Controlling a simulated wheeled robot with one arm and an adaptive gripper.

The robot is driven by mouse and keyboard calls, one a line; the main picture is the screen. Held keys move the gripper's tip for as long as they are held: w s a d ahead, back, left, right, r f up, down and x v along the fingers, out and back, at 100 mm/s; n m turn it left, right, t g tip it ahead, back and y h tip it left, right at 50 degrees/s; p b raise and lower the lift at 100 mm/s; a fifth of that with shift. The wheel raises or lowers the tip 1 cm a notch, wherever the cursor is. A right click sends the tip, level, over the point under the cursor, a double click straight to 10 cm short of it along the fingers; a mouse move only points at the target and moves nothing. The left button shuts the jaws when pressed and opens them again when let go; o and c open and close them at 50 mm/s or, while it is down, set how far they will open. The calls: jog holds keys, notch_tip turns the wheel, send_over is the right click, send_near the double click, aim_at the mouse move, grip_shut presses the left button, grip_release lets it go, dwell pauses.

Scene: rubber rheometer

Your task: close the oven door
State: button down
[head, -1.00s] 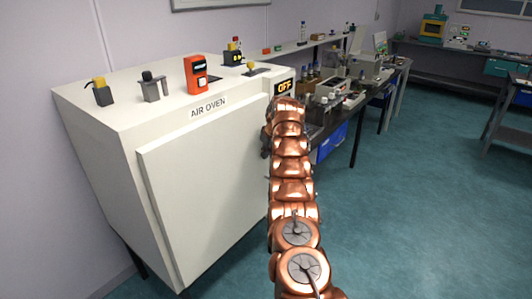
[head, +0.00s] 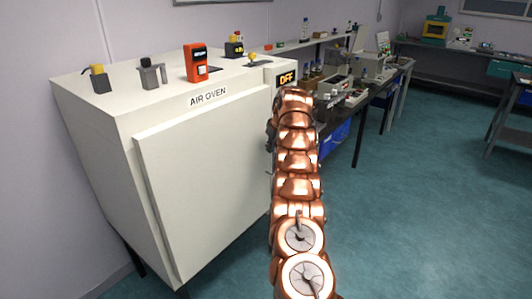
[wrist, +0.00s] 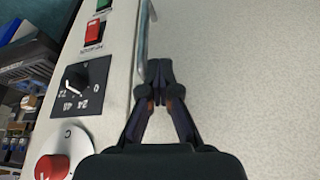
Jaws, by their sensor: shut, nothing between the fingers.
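The white air oven (head: 90,125) stands at left in the head view. Its door (head: 200,175) is a flat pale panel lying close to the oven front; I cannot tell whether it is fully flush. In the wrist view the door (wrist: 240,70) fills the right side, with a metal bar handle (wrist: 140,45) near its left edge. My gripper (wrist: 158,70) is shut and empty, its tips at the door face just right of the handle. Whether they touch is unclear. In the head view my arm hides the gripper and handle.
The oven's control panel (wrist: 85,90) has a black dial (wrist: 75,77), a red knob (wrist: 52,168) and coloured switches left of the handle. Small instruments, including an orange device (head: 195,62), stand on the oven top. A cluttered bench is behind; the green floor (head: 420,200) at right is clear.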

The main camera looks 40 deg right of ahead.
jog(key=s+d+p+v, duration=0.1)
jog(key=v, duration=0.9)
jog(key=shift+s+d+f, duration=0.2)
jog(key=shift+s+d, duration=0.05)
jog(key=shift+s, duration=0.1)
